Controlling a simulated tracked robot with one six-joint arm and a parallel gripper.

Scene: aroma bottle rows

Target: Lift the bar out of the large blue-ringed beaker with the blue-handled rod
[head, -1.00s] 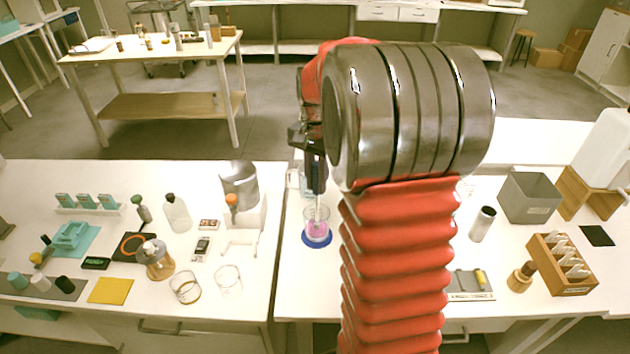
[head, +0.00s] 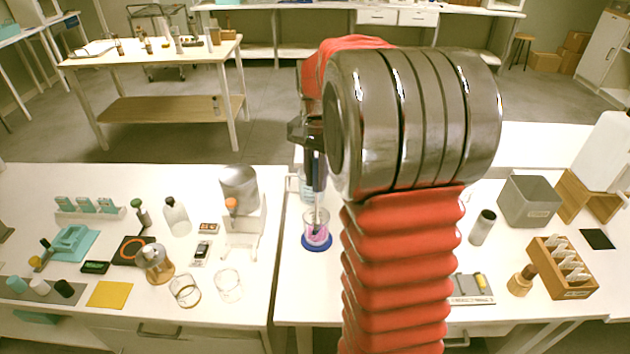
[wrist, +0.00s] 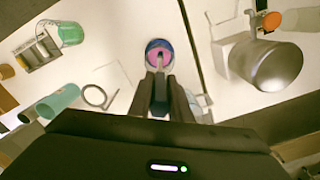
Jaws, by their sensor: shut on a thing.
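The large blue-ringed beaker (head: 317,241) stands on the right-hand bench, left of my arm in the head view, with pink liquid inside. It also shows in the wrist view (wrist: 152,44), straight beyond the fingers. My gripper (head: 316,178) is above the beaker with its fingers pointing down. In the wrist view, my gripper (wrist: 160,88) is shut on the blue-handled rod (wrist: 160,62), whose pale shaft reaches into the beaker. The handle is mostly hidden between the fingers. I cannot make out the bar in the pink liquid.
A clear glass vessel (head: 307,186) stands close behind the beaker. A gap between two benches runs just left of it. A stand with a metal pot (head: 239,184) is further left. A grey bin (head: 529,203) and wooden rack (head: 563,268) stand right of my arm.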

